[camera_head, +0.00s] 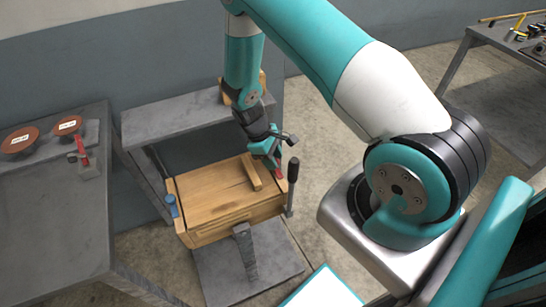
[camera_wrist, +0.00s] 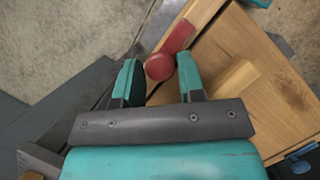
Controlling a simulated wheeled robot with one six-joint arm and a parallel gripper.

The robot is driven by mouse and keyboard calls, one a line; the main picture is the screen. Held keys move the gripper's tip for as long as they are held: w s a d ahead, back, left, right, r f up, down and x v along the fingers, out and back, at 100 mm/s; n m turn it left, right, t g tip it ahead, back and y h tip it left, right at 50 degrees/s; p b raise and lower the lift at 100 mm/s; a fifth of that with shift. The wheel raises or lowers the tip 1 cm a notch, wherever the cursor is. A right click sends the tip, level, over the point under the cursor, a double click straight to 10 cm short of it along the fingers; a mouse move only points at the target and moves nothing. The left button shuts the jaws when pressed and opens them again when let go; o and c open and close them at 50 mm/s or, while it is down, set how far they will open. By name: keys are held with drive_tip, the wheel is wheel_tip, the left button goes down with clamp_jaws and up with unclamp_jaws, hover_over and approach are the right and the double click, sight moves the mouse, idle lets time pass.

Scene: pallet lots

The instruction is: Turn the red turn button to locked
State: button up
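The red turn button (camera_wrist: 178,38) shows in the wrist view as a red bar with a round red knob (camera_wrist: 159,67) at its lower end. It sits at the edge of a wooden crate (camera_wrist: 262,70). My gripper (camera_wrist: 159,76) is open, with one teal finger on each side of the knob. A gap shows beside the knob; I cannot tell whether either finger touches it. In the head view, my gripper (camera_head: 273,153) is at the crate's right side (camera_head: 215,192), and only a little of the red turn button (camera_head: 279,173) shows beneath it.
The crate's lid has a wooden bar (camera_head: 251,172) on top. A blue part (camera_head: 171,206) is on its left side. A dark upright handle (camera_head: 292,178) stands close to my gripper on the right. A grey bench (camera_head: 185,120) is behind, and a grey table (camera_head: 50,215) is at left.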

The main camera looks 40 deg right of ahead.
drive_tip(key=c, duration=0.4)
drive_tip(key=shift+c, duration=0.2)
drive_tip(key=shift+m, duration=0.3)
drive_tip(key=m, duration=0.2)
drive_tip(key=m+y, duration=0.1)
drive_tip(key=shift+d+m+g+y+b, duration=0.15)
drive_tip(key=shift+m+g+y+b, duration=0.15)
drive_tip(key=shift+m+g+b, duration=0.1)
drive_tip(key=m+y, duration=0.1)
drive_tip(key=m, duration=0.2)
drive_tip(key=shift+d+m, duration=0.1)
drive_tip(key=shift+m, duration=0.2)
drive_tip(key=m+t+y, duration=0.1)
drive_tip(key=m+y, duration=0.1)
drive_tip(key=m, duration=0.3)
drive_tip(key=shift+d+b, duration=0.1)
drive_tip(key=shift+b, duration=0.2)
drive_tip(key=shift+s+m+t+y, duration=0.1)
drive_tip(key=shift+m+t+y, duration=0.3)
drive_tip(key=shift+m, duration=0.8)
drive_tip(key=shift+m+t+y, duration=0.3)
drive_tip(key=shift+m+y, duration=0.1)
drive_tip(key=shift+m, duration=0.8)
